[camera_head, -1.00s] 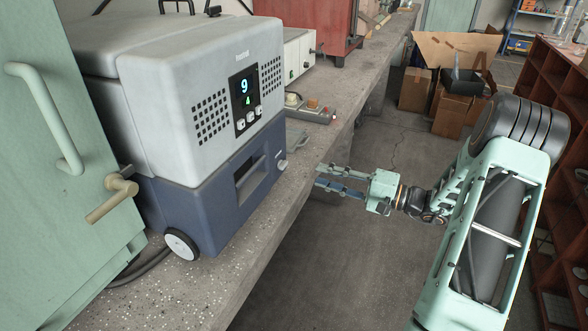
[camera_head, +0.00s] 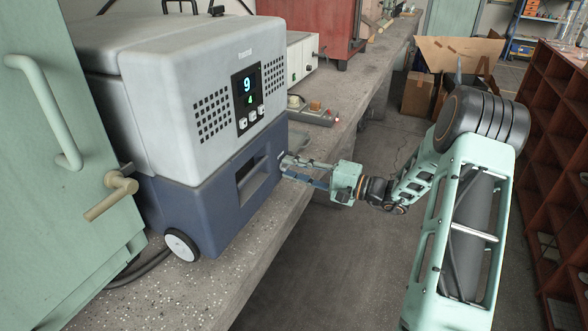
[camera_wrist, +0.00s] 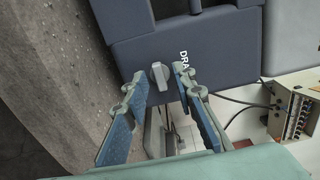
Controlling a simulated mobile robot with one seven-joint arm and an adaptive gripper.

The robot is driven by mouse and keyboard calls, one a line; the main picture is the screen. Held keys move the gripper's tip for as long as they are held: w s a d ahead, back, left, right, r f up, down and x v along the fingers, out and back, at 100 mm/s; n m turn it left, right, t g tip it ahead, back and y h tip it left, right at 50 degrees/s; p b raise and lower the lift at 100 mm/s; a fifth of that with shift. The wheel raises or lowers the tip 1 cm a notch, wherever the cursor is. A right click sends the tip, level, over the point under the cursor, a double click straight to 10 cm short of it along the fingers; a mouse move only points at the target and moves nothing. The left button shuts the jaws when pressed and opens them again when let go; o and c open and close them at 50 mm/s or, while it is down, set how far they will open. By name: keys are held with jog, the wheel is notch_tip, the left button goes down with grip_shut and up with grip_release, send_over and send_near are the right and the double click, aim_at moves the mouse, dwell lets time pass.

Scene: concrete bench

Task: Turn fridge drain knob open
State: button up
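The fridge (camera_head: 205,130) is a portable box with a grey upper part and a blue lower part, standing on the concrete bench. Its drain knob (camera_wrist: 159,76) is a small light-grey knob on the blue face, beside partly hidden "DRA" lettering in the wrist view. My gripper (camera_wrist: 161,84) is open, with its two blue-padded fingers on either side of the knob and a visible gap to each. In the head view my gripper (camera_head: 287,168) reaches the right part of the blue front, and its fingers hide the knob there.
The concrete bench (camera_head: 240,285) runs along the fridge, with its edge below my gripper. A green door with a lever handle (camera_head: 110,195) stands at the left. A power strip (camera_head: 313,115) and a white box lie behind the fridge. Brown shelves (camera_head: 555,150) stand at the right.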

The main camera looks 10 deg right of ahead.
grip_shut()
jog(key=shift+m, duration=0.3)
jog(key=m+p, duration=0.2)
jog(key=m, duration=0.1)
jog(key=shift+r+m+p, duration=0.15)
jog(key=shift+m+p, duration=0.15)
jog(key=m+p, duration=0.3)
jog(key=m, duration=0.1)
jog(key=shift+m, duration=0.3)
jog(key=m+p, duration=0.3)
jog(key=m, duration=0.2)
jog(key=shift+m+p, duration=1.2)
jog(key=shift+m, duration=0.8)
jog(key=shift+f, duration=0.2)
jog(key=shift+o, duration=0.7)
grip_release()
